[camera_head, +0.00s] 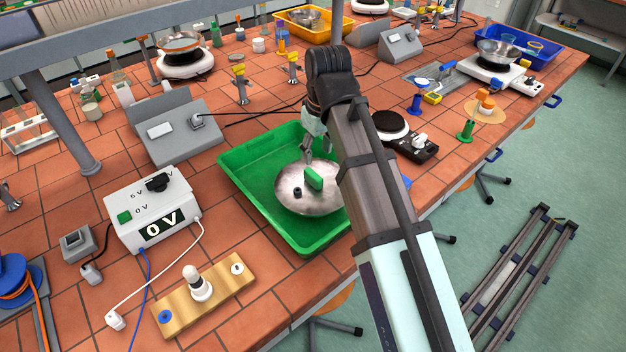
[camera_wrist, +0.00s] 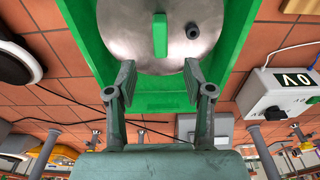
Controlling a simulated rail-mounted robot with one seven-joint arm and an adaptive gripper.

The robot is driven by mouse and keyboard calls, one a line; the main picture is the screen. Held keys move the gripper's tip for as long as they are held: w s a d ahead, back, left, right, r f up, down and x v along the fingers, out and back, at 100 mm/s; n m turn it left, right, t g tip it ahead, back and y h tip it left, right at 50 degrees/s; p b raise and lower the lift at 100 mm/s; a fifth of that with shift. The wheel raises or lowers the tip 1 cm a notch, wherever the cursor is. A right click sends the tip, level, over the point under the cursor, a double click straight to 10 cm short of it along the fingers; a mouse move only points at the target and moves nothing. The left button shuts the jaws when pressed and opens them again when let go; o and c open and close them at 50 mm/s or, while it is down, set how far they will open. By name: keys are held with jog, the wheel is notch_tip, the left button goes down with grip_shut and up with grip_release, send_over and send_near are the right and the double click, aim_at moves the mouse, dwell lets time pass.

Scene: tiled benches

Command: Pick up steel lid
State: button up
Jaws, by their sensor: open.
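The steel lid (camera_head: 296,203) is a round shiny disc with a green upright handle (camera_head: 314,178) and a small dark knob (camera_head: 297,192). It lies in the green tray (camera_head: 238,178) on the tiled bench. My gripper (camera_head: 320,157) is above the far part of the lid, and my arm hides the lid's right side. In the wrist view the lid (camera_wrist: 120,35) is at the top, with the green handle ahead of my fingers. My gripper (camera_wrist: 158,88) is open there, with nothing between its fingers.
A white power supply (camera_head: 150,215) reading 0 V stands left of the tray. A wooden board with a bulb (camera_head: 205,293) lies in front. A grey sloped box (camera_head: 175,128) stands behind on the left. A black hotplate (camera_head: 405,135) is to the right of my arm.

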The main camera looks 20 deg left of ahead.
aim_at(314, 174)
jog(key=shift+w+a+f+p, duration=0.15)
jog(key=shift+f+p, duration=0.35)
jog(key=shift+f, duration=1.15)
jog(key=shift+w+a+f+p, duration=0.15)
jog(key=shift+f+p, duration=0.3)
jog(key=shift+f, duration=1.15)
jog(key=shift+w+a+f+p, duration=0.1)
jog(key=shift+a+f+p, duration=0.3)
jog(key=shift+f, duration=1.25)
jog(key=shift+d, duration=0.15)
grip_shut()
